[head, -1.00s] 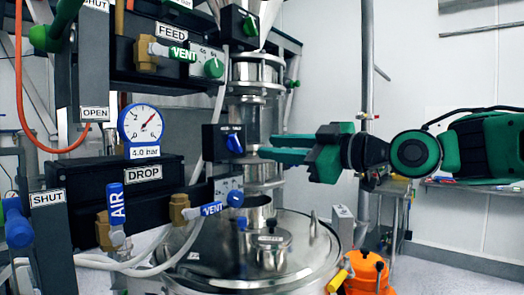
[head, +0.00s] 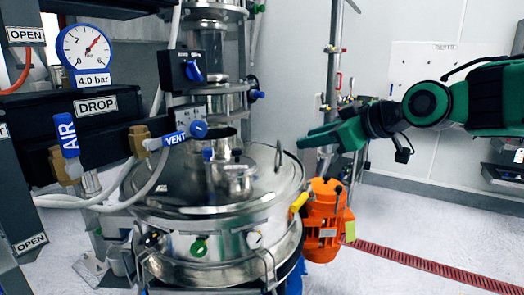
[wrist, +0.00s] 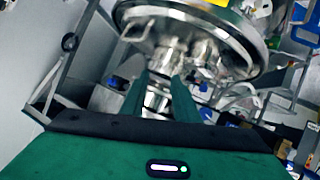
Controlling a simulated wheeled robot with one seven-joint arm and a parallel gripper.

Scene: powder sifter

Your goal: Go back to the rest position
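My gripper (head: 318,137) is at the right of the steel sifter vessel (head: 210,195), in the air above the orange motor (head: 325,205). Its two green fingers also show in the wrist view (wrist: 158,95). They stand apart with nothing held between them; the gap shows machine parts behind. My arm reaches in from the right edge, roughly level. The blue selector knob (head: 192,70) and the blue VENT handle (head: 178,138) are left of my gripper, clear of it.
A pressure gauge (head: 85,48) reads near 4 at the left, above the DROP block (head: 97,104). A blue AIR handle (head: 67,135) hangs upright. Hoses (head: 120,205) cross the front left. Floor at right, with a red drain strip (head: 430,267), is clear.

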